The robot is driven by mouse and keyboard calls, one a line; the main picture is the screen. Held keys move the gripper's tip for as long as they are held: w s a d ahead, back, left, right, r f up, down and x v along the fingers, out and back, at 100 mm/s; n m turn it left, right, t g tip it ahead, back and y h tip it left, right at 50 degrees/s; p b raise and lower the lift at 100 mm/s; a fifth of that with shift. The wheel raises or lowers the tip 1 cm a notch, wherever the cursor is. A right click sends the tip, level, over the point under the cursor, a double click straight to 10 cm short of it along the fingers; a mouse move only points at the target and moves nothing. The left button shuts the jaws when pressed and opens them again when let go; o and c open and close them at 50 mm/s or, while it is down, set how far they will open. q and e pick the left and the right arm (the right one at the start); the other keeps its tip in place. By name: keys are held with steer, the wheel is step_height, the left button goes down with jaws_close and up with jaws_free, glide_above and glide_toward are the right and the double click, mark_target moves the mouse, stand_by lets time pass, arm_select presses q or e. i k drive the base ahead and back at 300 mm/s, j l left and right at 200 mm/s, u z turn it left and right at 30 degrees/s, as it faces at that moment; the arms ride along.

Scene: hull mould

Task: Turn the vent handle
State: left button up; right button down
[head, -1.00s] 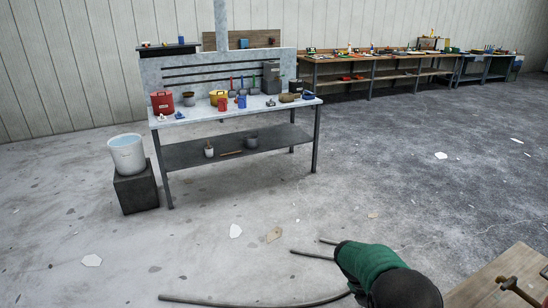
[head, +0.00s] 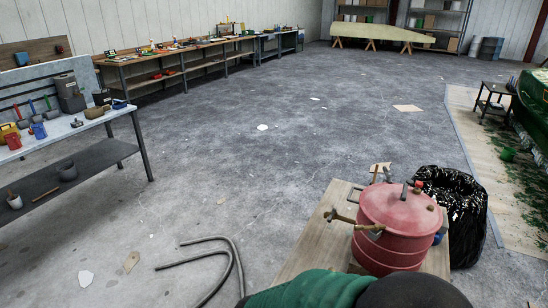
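A red pressure pot (head: 392,240) with a domed lid stands on a wooden-topped bench (head: 312,240) at the lower right of the head view. A brass-coloured valve with a cross handle (head: 345,218) sticks out at its left side. I cannot tell which of these is the vent handle. Neither of my grippers is in view. A green and black rounded shape (head: 320,290) at the bottom edge covers the near part of the bench.
A black bin bag (head: 462,215) stands close to the right of the pot. A grey hose (head: 236,265) lies on the floor to the left. A workbench (head: 95,125) with tools stands at far left. The floor between is mostly clear.

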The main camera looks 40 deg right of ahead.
mark_target(403, 195)
steer(key=z, duration=2.3)
steer(key=k+l, duration=0.15)
steer(key=l, duration=0.25)
steer(key=k+l+u, duration=0.15)
steer(key=l, duration=0.25)
steer(key=k+l, duration=0.1)
steer(key=l, duration=0.3)
steer(key=k+l+u, duration=0.15)
steer(key=l, duration=0.2)
steer(key=i+l+u, duration=0.2)
steer(key=l+u, duration=0.2)
steer(key=l, duration=0.7)
steer(key=l+u, duration=0.4)
steer(key=l, duration=0.7)
steer(key=i+l+u, duration=0.3)
steer(key=l, duration=0.35)
steer(key=i+l+u, duration=0.35)
steer(key=l, duration=0.35)
steer(key=l+u, duration=0.15)
steer(key=l, duration=0.2)
steer(key=i, duration=0.05)
